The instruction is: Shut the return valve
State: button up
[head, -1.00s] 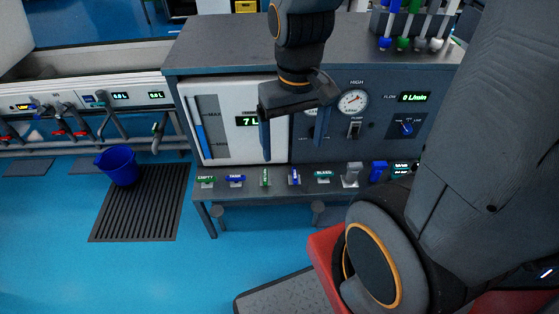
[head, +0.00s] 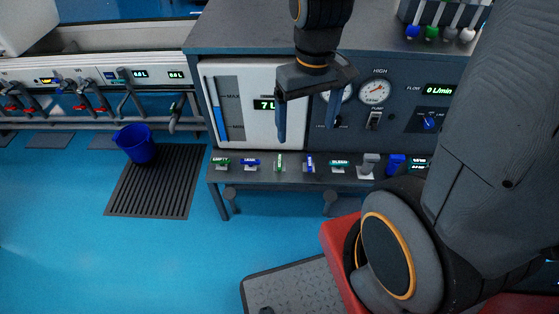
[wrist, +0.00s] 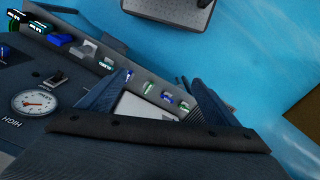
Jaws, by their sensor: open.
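A row of small valve handles sits on the ledge at the front of the grey test bench. A green handle (head: 280,162) stands upright in the row; its label is too small to read, so I cannot be sure it is the return valve. It also shows between my fingers in the wrist view (wrist: 149,88). To its right a blue handle (head: 309,162) is upright. The green handle marked EMPTY (head: 221,161), the blue TANK handle (head: 249,161) and another green handle (head: 339,162) lie crosswise. My gripper (head: 306,132) is open and empty, apart from the handles, above the row in the picture.
The white tank panel (head: 232,122) and a pressure gauge (head: 374,91) are on the bench front behind my gripper. A blue bucket (head: 136,145) stands on a floor grate (head: 150,190).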

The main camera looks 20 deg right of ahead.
jog(key=w+f+n+b, duration=0.4)
jog(key=w+f+n, duration=0.3)
jog(key=w+f, duration=0.75)
jog(key=n+b, duration=0.4)
jog(key=n, duration=0.2)
send_over(280, 161)
notch_tip(280, 161, down, 18)
jog(key=shift+f, duration=0.2)
jog(key=shift+w+f, duration=0.1)
jog(key=shift+f, duration=3.8)
jog(key=c, duration=1.1)
jog(key=shift+o, duration=0.2)
